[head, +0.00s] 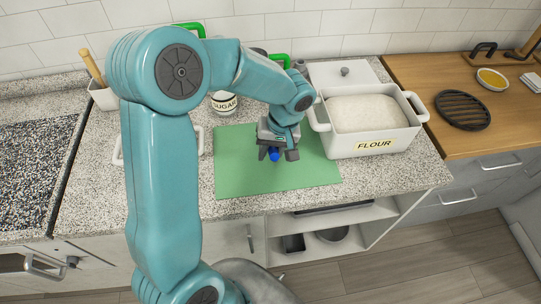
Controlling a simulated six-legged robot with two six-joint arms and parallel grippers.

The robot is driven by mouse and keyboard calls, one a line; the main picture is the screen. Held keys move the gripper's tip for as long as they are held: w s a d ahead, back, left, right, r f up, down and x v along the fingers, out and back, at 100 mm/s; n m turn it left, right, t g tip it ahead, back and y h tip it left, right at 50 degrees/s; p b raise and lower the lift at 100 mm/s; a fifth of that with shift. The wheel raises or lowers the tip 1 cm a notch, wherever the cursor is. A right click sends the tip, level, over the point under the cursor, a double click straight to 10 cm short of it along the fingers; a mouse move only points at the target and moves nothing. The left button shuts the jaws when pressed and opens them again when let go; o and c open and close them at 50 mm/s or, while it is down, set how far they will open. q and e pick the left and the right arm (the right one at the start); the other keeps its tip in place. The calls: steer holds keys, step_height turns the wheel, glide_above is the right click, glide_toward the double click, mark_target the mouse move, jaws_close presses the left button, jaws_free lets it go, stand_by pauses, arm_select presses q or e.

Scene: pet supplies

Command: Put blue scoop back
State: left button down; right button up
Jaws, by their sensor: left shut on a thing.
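My left gripper (277,154) is over the middle of the green mat (235,180) on the speckled counter. It points down and is shut on the blue scoop (274,155). Only a small blue part of the scoop shows between the fingers; the rest is hidden by the gripper. I cannot tell whether the scoop touches the mat. The white bin labelled FLOUR (345,148), filled with pale flour, stands just right of the gripper. My right gripper is not in view.
A SUGAR jar (224,105) stands behind the mat, partly hidden by my arm. A white lid (330,74) lies behind the flour bin. A wooden counter (425,80) at right holds a black trivet (462,110) and a small bowl (492,79). The mat's front is clear.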

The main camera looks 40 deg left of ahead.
arm_select(q)
steer(key=f, duration=0.3)
steer(key=shift+w+f, duration=0.15)
steer(key=shift+w, duration=0.25)
steer(key=shift+s+r, duration=0.2)
steer(key=shift+s, duration=0.15)
steer(key=shift+w+f, duration=0.1)
steer(key=shift+f, duration=0.05)
steer(key=c, duration=0.9)
jaws_free()
steer(key=shift+w+f, duration=0.15)
steer(key=shift+w, duration=0.1)
steer(key=shift+o, duration=0.2)
steer(key=shift+s+r, duration=0.2)
steer(key=shift+s, duration=0.05)
steer(key=shift+w+r, duration=0.35)
steer(key=shift+r, duration=0.05)
steer(key=v, duration=1.1)
steer(key=shift+s, duration=0.15)
